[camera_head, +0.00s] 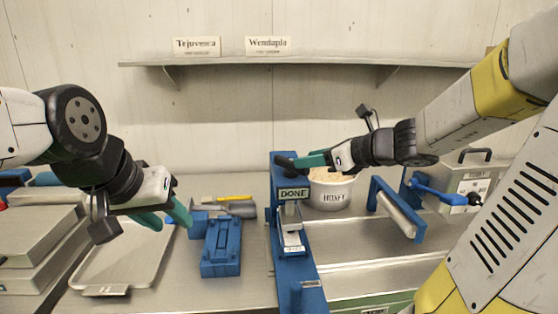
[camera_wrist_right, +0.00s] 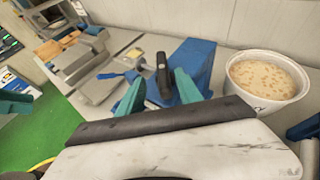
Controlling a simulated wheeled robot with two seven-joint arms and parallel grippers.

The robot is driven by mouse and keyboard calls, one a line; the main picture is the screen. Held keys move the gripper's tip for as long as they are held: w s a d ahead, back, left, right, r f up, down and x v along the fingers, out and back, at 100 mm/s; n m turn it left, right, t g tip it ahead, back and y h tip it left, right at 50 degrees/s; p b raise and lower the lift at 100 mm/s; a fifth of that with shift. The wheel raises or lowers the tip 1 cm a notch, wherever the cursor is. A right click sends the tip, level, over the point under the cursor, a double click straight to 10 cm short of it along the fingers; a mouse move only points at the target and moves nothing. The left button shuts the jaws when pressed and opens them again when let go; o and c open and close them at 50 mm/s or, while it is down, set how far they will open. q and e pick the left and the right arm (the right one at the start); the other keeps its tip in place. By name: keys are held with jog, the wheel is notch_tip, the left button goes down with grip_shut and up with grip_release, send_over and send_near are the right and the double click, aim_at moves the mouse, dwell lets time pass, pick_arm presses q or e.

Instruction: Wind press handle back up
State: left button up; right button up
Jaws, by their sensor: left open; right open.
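The blue press (camera_head: 283,250) stands upright at mid-counter, with a "DONE" sign on its front and a metal plate below it. Its dark handle (camera_head: 285,158) is at the press top, and it also shows in the right wrist view (camera_wrist_right: 163,72). My right gripper (camera_head: 318,159) reaches in from the right at the press top. In the right wrist view its open green fingers (camera_wrist_right: 160,90) are on either side of the handle's near end; contact cannot be told. My left gripper (camera_head: 170,217) is open and empty above the tray, left of the press.
A white tub (camera_head: 331,191) of pale pieces stands right of the press. A blue block (camera_head: 221,248) lies left of it. A metal tray (camera_head: 103,275) and stacked boxes (camera_head: 35,235) are at left. A roller frame (camera_head: 396,209) and a cranked metal box (camera_head: 468,182) are at right.

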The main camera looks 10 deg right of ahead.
aim_at(289, 159)
jog(key=shift+w, duration=0.25)
jog(key=x, duration=0.7)
jog(key=shift+w+a+f, duration=0.1)
jog(key=shift+w+a, duration=0.05)
jog(key=shift+w, duration=0.15)
jog(key=shift+c, duration=0.4)
grip_shut()
